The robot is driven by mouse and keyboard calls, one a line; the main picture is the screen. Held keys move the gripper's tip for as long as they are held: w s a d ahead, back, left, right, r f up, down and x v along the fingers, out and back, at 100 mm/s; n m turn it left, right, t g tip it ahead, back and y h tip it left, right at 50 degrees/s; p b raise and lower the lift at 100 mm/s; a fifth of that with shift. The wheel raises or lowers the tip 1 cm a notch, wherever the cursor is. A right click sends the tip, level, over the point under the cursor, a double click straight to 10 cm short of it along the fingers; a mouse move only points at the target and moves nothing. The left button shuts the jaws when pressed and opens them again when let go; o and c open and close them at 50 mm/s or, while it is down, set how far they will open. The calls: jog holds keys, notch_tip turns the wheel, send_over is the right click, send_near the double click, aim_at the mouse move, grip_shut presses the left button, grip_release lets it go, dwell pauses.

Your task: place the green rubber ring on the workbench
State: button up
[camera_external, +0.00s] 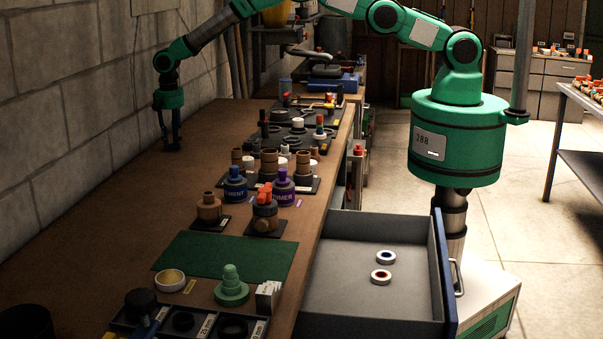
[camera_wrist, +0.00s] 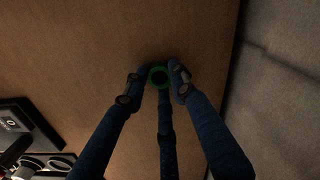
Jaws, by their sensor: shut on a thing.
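My gripper (camera_external: 172,146) points down over the bare far left part of the workbench (camera_external: 100,225), near the block wall. In the wrist view my gripper (camera_wrist: 158,82) has its dark fingers closed around the small green rubber ring (camera_wrist: 151,78). The ring sits at the fingertips with its dark hole facing the camera. The brown workbench top (camera_wrist: 70,50) lies beneath it. The fingertips are at or close to the bench surface; I cannot tell whether the ring touches it. The ring cannot be made out in the external view.
Brown pots, a blue cement can (camera_external: 235,188) and a purple primer can (camera_external: 283,190) stand to the right of my gripper. A green mat (camera_external: 225,257) and a green stacked cone (camera_external: 231,287) are nearer. An open drawer (camera_external: 345,285) holds two rings. The bench's left side is mostly clear.

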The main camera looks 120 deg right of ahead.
jog(key=shift+f, duration=0.2)
jog(key=o, duration=0.7)
jog(key=shift+o, duration=0.2)
jog(key=shift+r, duration=0.15)
notch_tip(320, 180, up, 12)
dwell(0.4)
jog(key=shift+r, duration=0.15)
